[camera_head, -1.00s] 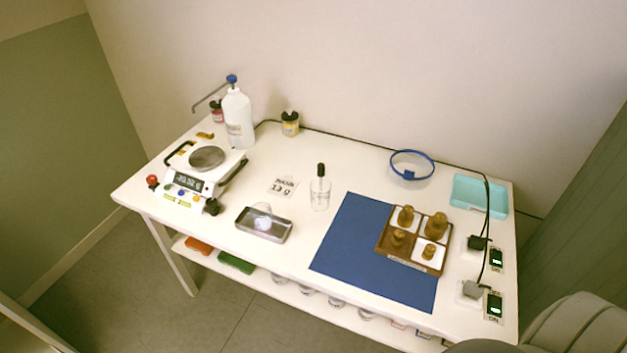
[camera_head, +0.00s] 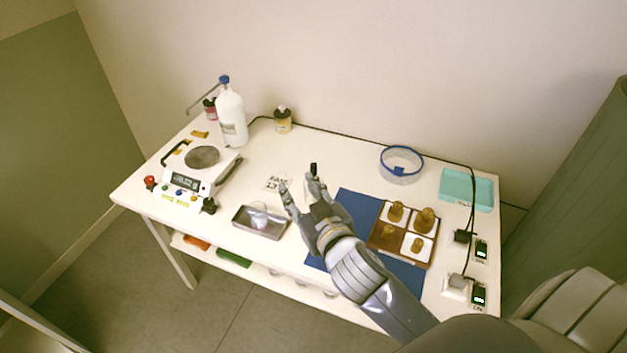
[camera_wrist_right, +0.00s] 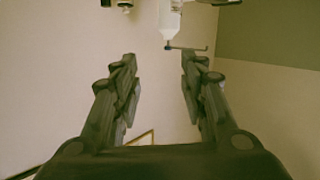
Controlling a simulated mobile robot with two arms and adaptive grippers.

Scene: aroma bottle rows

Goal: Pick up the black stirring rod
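My right gripper (camera_head: 299,188) is over the middle of the table in the head view, with its two fingers spread and nothing seen between them. In the right wrist view the fingers (camera_wrist_right: 158,75) are also apart and empty. I cannot pick out the black stirring rod for sure. A dark strip (camera_head: 230,176) runs along the right side of the white scale (camera_head: 186,182); I cannot tell if it is a rod. The black top of a clear dropper bottle (camera_head: 313,168) shows just behind a fingertip; the gripper hides most of that bottle. My left gripper is out of view.
A metal tray (camera_head: 277,229) with a clear vessel lies left of the gripper. A white wash bottle (camera_head: 232,128) stands behind the scale. A brown holder (camera_head: 374,237) with several amber bottles sits on the blue mat (camera_head: 350,204). A teal tray (camera_head: 467,189) is at the right.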

